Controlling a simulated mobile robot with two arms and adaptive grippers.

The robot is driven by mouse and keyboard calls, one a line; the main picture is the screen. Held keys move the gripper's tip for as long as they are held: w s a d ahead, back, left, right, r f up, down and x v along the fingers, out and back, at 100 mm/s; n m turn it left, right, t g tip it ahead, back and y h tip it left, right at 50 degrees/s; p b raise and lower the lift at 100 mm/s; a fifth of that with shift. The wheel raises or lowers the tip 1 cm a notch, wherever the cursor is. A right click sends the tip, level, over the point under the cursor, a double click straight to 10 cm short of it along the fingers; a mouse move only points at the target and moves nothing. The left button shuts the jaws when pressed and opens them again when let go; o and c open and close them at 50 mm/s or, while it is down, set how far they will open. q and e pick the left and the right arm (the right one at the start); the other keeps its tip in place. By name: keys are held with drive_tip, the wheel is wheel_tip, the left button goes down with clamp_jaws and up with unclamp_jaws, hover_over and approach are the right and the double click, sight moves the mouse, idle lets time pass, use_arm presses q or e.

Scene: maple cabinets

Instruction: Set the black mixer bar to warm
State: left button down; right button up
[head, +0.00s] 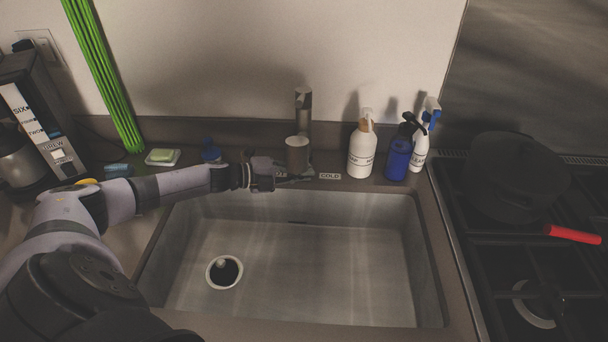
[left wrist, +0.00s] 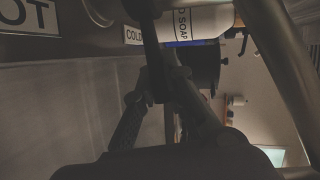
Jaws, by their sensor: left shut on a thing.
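The faucet (head: 298,150) stands behind the sink, with a grey upright body and a spout. My left gripper (head: 284,178) is at the foot of the faucet, above the sink's back rim. In the left wrist view, the fingers of my left gripper (left wrist: 150,88) are closed at the lower end of a dark bar (left wrist: 150,45), which looks like the black mixer bar. In the head view the gripper mostly hides the bar. A COLD label (head: 330,176) is right of the faucet. A label ending in OT (left wrist: 30,15) shows in the left wrist view. My right gripper is not in view.
The sink (head: 300,265) is empty. A white soap bottle (head: 362,150), a blue bottle (head: 398,155) and a spray bottle (head: 424,135) stand right of the faucet. A stove with a black pot (head: 515,175) is at the right. A coffee machine (head: 35,125) is at the left.

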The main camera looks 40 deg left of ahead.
use_arm(q)
drive_tip(key=c, duration=1.6)
unclamp_jaws()
drive_tip(key=shift+c, duration=0.2)
drive_tip(key=shift+a, duration=0.1)
drive_tip(key=v, duration=1.2)
